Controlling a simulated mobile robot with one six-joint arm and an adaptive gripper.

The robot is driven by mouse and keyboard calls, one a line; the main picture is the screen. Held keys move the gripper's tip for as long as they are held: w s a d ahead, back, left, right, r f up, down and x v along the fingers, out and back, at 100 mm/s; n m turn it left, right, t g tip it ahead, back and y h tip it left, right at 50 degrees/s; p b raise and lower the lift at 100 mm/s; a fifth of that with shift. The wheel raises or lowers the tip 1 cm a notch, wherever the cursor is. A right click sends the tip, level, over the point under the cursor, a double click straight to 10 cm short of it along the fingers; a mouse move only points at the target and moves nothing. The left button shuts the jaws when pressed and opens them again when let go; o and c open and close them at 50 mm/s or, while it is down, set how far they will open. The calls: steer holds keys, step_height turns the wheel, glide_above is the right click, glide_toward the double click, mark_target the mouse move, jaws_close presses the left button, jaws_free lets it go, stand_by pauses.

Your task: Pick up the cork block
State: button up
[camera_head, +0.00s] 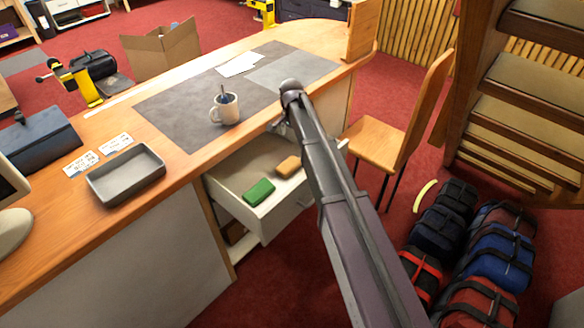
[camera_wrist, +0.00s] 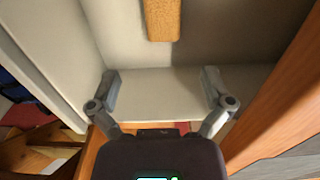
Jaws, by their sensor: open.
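The cork block (camera_head: 287,166) is a small tan block lying in the open white drawer (camera_head: 230,195) under the bench. In the wrist view the cork block (camera_wrist: 162,18) shows at the top centre, cut off by the frame edge. My gripper (camera_wrist: 160,82) is open and empty, its two fingers spread wide. The block lies beyond the fingertips and apart from them. In the head view my arm covers the right part of the drawer, and the fingers are mostly hidden behind it.
A green block (camera_head: 259,191) lies in the drawer left of the cork block. The wooden bench edge (camera_wrist: 282,95) runs close along the right in the wrist view. A mug (camera_head: 226,108), a grey tray (camera_head: 126,174) and a mat are on the bench. A chair (camera_head: 385,142) stands right of the drawer.

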mark_target(289, 164)
steer(key=shift+s+a+f, duration=0.1)
steer(key=shift+a, duration=0.15)
step_height(289, 164, down, 8)
steer(key=b, duration=0.8)
steer(key=shift+f+b, duration=0.2)
steer(key=shift+b, duration=0.15)
steer(key=shift+f, duration=0.15)
steer(key=f+b, duration=0.3)
steer(key=shift+s+a, duration=0.25)
steer(key=shift+f+b, duration=0.95)
steer(key=shift+b, duration=0.15)
steer(key=c, duration=1)
